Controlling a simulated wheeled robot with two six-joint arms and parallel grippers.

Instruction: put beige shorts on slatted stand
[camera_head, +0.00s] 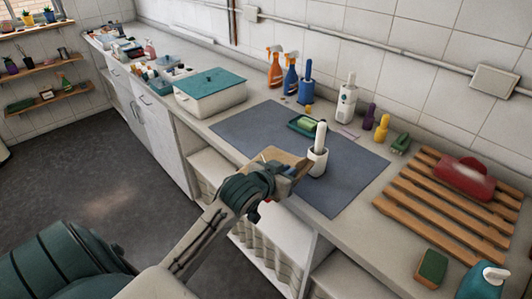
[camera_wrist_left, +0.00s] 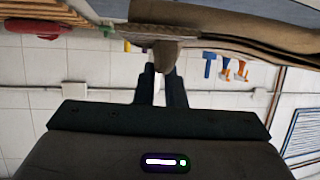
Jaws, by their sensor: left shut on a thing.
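The beige shorts (camera_head: 284,156) are a small folded bundle in the head view, held up over the front edge of the grey mat (camera_head: 345,187). My left gripper (camera_head: 290,172) is shut on them, and its body hides part of them. In the left wrist view the shorts (camera_wrist_left: 240,45) spread as brown cloth across the top, pinched between the fingertips (camera_wrist_left: 165,72). The slatted stand (camera_head: 445,209) is wooden and lies on the counter right of the mat, apart from the shorts. A corner of it shows in the left wrist view (camera_wrist_left: 50,8). My right gripper is out of view.
A white brush holder (camera_head: 317,162) stands close beside the gripper. A green soap dish (camera_head: 304,125), bottles and a sponge (camera_head: 432,266) are around.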

